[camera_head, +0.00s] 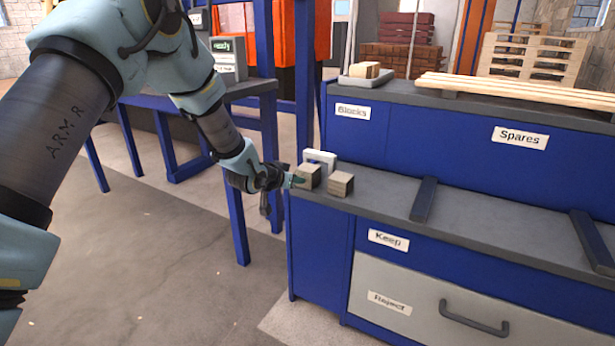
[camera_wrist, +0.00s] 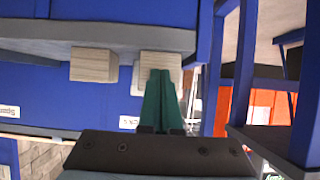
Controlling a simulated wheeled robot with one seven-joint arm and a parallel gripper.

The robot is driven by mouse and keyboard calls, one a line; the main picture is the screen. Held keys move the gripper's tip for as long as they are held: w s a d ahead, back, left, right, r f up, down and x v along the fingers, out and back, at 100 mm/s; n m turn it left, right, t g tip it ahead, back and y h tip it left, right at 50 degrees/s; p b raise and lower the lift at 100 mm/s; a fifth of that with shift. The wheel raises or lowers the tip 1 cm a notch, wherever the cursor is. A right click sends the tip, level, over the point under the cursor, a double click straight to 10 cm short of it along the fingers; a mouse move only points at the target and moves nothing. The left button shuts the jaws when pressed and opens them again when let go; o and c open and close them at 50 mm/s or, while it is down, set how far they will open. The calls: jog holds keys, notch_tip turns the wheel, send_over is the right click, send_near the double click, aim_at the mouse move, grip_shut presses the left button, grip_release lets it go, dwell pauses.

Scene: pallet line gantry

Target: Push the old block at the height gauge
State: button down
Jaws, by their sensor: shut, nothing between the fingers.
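A weathered grey-brown wooden block (camera_head: 309,176) sits at the left end of the grey bench top, in front of the white height gauge (camera_head: 322,157). A similar block (camera_head: 341,184) stands just to its right, apart from it. My gripper (camera_head: 293,182) is shut and empty, with its green fingertips at the left side of the gauge block. In the wrist view, the fingers (camera_wrist: 160,100) overlap the nearer block (camera_wrist: 150,66) and hide part of it; I cannot tell whether they touch. The other block (camera_wrist: 94,65) is beside it there.
A small tray (camera_head: 366,80) with a pale block stands on the raised shelf labelled Blocks. Dark bars (camera_head: 424,200) cross the bench top further right. The Keep and Reject labels are on the front, with a drawer handle (camera_head: 474,318). Blue table legs stand left of the bench.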

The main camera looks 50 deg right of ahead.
aim_at(303, 175)
jog(key=shift+w+d, duration=0.25)
jog(key=shift+d, duration=0.6)
jog(key=shift+w+d, duration=0.2)
jog(key=shift+d, duration=0.65)
jog(key=s+a, duration=0.1)
jog(key=a, duration=0.4)
jog(key=shift+s+a, duration=0.3)
jog(key=shift+a, duration=0.1)
jog(key=s+a+r+p, duration=0.1)
jog(key=a+r+p, duration=0.3)
jog(key=r+p, duration=0.3)
notch_tip(303, 175, up, 3)
jog(key=shift+r, duration=0.1)
dwell(0.5)
jog(key=shift+w, duration=0.1)
dwell(0.4)
